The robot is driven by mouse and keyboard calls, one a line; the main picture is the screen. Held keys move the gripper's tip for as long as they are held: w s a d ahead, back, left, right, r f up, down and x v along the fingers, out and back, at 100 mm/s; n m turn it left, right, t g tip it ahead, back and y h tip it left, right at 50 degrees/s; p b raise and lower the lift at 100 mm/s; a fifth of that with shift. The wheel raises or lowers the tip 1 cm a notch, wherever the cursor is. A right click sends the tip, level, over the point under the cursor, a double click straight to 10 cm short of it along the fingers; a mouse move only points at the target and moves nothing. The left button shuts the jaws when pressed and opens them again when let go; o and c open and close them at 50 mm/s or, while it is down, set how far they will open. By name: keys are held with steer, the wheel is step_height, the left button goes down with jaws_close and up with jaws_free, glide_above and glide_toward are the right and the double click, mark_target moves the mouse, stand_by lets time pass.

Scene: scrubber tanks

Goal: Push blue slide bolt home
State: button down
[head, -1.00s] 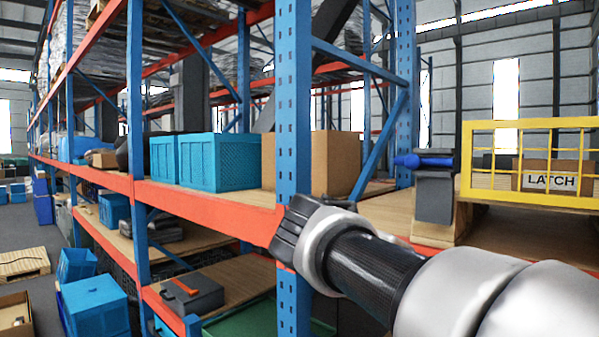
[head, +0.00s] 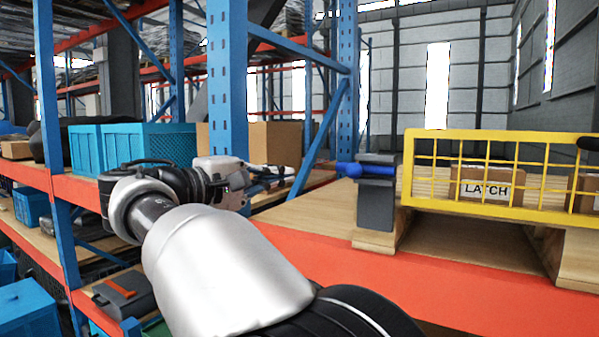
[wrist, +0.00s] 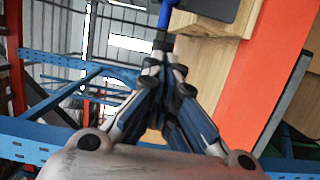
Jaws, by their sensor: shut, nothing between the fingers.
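The blue slide bolt (head: 348,169) sticks out to the left from a dark grey housing (head: 376,205) on the wooden shelf. A yellow mesh gate (head: 480,198) stands just right of the housing. My gripper (head: 288,173) is shut and empty, pointing right toward the bolt's blue end, with a gap between them in the head view. In the wrist view, my gripper's fingertips (wrist: 163,65) point up at the bolt's blue end (wrist: 166,12), near the top edge.
A box labelled LATCH (head: 486,187) stands behind the gate. A blue rack post (head: 228,90) and a diagonal blue brace (head: 318,137) stand left of the housing. An orange shelf beam (head: 400,280) runs along the front. Teal crates (head: 150,145) sit on the left shelf.

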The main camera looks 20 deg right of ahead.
mark_target(354, 172)
steer(key=d+p, duration=0.1)
steer(key=d, duration=1)
steer(key=shift+w, duration=0.45)
steer(key=s+d+b, duration=0.2)
steer(key=s, duration=0.1)
steer(key=s+d+b, duration=0.1)
steer(key=shift+s+d+f+b, duration=0.1)
steer(key=shift+s+d+b, duration=0.15)
steer(key=shift+s+b, duration=0.1)
steer(key=shift+w+a, duration=0.1)
steer(key=shift+w, duration=0.1)
steer(key=shift+s, duration=0.1)
